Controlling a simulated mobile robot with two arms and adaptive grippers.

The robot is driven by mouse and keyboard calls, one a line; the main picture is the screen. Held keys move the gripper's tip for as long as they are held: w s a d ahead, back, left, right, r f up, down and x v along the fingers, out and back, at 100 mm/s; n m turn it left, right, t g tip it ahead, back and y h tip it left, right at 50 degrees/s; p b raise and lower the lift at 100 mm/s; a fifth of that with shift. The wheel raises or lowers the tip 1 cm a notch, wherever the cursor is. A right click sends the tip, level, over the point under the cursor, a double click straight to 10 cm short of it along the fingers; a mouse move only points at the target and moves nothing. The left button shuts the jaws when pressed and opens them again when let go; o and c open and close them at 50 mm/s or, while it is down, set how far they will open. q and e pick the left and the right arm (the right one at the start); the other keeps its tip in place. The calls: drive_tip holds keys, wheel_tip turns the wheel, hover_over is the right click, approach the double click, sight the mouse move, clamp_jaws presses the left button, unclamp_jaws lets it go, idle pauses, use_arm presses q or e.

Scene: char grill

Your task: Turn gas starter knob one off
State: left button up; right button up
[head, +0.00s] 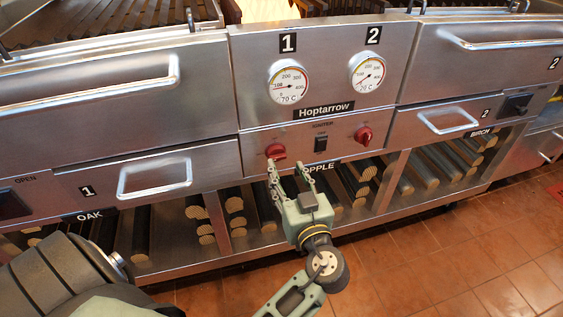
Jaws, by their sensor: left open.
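Gas starter knob one (275,152) is a red knob on the steel control panel of the char grill, below the gauge marked 1. A second red knob (363,135) is to its right, below gauge 2. My left gripper (288,167) is open and points at the panel from below. Its left fingertip is just below knob one and overlaps its lower edge in the picture; I cannot tell whether they touch. Its right fingertip is to the right of the knob and lower. Nothing is between the fingers. My right gripper is out of view.
A black igniter switch (320,143) lies between the knobs. Steel drawers with bar handles flank the panel, including the small drawer handle (154,178) at left. Logs (236,205) fill the shelf below. The tiled floor (440,255) at lower right is clear.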

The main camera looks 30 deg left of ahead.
sight(281, 159)
use_arm(q)
drive_tip(key=x, duration=0.5)
drive_tip(key=shift+w+a+f, duration=0.1)
drive_tip(key=shift+w+a, duration=0.2)
drive_tip(key=shift+c, duration=0.5)
drive_tip(key=c, duration=0.9)
